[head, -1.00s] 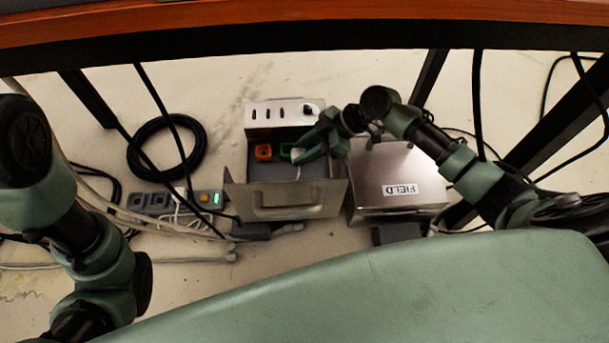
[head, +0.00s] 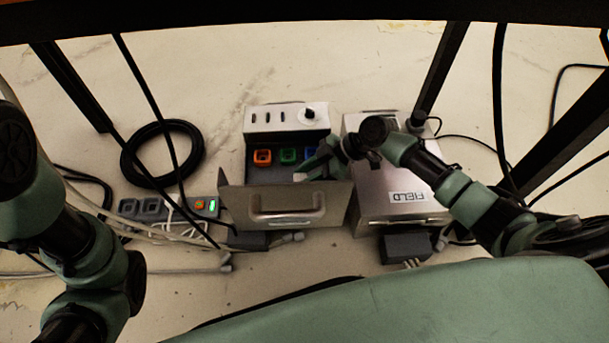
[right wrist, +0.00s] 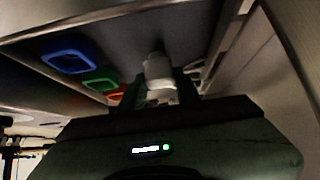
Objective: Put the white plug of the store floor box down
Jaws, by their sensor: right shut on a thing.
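The open metal floor box (head: 234,206) stands in the middle, with a handle on its front panel. Inside it are an orange socket (head: 262,157), a green socket (head: 288,155) and a blue socket (head: 312,153), the blue one partly covered by my gripper. My right gripper (head: 312,170) is low inside the box, at its right side. In the right wrist view the white plug (right wrist: 157,68) is between its fingertips, and the gripper is shut on it. I cannot tell whether the plug touches the box floor. My left gripper is out of view; only its arm shows.
A closed metal box labelled FIELD (head: 408,197) stands close on the right. A white panel (head: 262,119) with slots and a knob is at the box's back. A power strip (head: 152,207), cables and a black coil (head: 128,166) lie left. Table legs flank the area.

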